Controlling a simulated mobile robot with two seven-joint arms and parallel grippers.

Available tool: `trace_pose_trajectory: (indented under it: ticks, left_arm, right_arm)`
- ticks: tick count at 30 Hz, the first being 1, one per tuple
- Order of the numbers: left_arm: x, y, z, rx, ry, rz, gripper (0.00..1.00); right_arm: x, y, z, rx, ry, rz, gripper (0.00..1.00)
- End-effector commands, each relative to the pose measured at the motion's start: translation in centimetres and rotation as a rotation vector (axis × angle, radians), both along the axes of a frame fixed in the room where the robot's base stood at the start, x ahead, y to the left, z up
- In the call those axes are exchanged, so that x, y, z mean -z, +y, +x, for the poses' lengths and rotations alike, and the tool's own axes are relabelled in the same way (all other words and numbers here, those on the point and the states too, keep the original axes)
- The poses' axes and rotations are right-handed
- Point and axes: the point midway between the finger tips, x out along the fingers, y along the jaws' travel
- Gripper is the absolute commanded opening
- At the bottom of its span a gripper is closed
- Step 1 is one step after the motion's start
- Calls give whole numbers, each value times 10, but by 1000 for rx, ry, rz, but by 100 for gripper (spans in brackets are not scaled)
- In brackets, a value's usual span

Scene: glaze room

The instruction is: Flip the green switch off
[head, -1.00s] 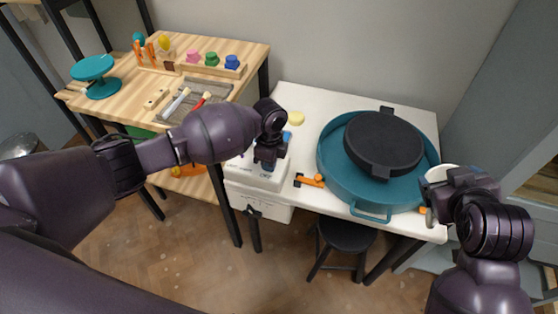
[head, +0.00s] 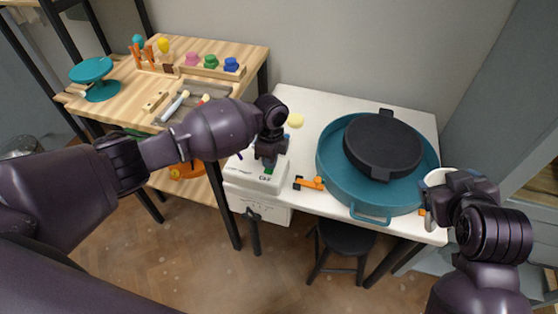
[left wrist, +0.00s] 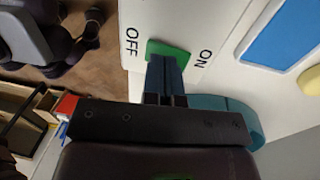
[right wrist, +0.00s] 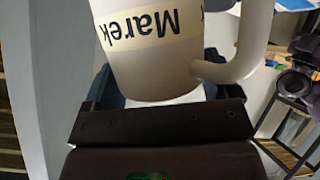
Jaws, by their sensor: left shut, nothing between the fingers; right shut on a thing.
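The green switch (left wrist: 168,50) sits on a white panel between the printed words OFF and ON in the left wrist view. A bit of it also shows in the head view (head: 268,171). My left gripper (left wrist: 165,62) is shut and empty, its fingertips right at the switch, partly covering it. I cannot tell whether they touch it or which side is pressed down. The white box (head: 245,178) carrying the switch is partly hidden by my left gripper in the head view (head: 268,164). My right gripper (head: 448,192) is shut on a white mug (right wrist: 150,60) labelled Marek.
A teal basin (head: 330,165) with a dark round slab (head: 385,140) fills the white table's right side. A yellow sponge-like piece (head: 295,120) lies behind the box. A wooden bench (head: 130,95) with tools stands left.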

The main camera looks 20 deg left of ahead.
Motion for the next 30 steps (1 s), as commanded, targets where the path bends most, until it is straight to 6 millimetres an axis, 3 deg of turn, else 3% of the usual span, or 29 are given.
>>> trace_pose_trajectory:
  ticks: [7, 17, 30]
  left_arm:
    - [-12, -1, -2, -1, -4, 0, 0]
    - [-48, -5, -11, -5, -4, 0, 0]
    - [-121, -4, -24, -4, -2, -1, 0]
  right_arm:
    - [-16, 0, 0, 0, -17, 0, 34]
    - [-68, 0, 0, 0, -60, 0, 34]
    - [-81, 0, -1, 0, -69, 0, 34]
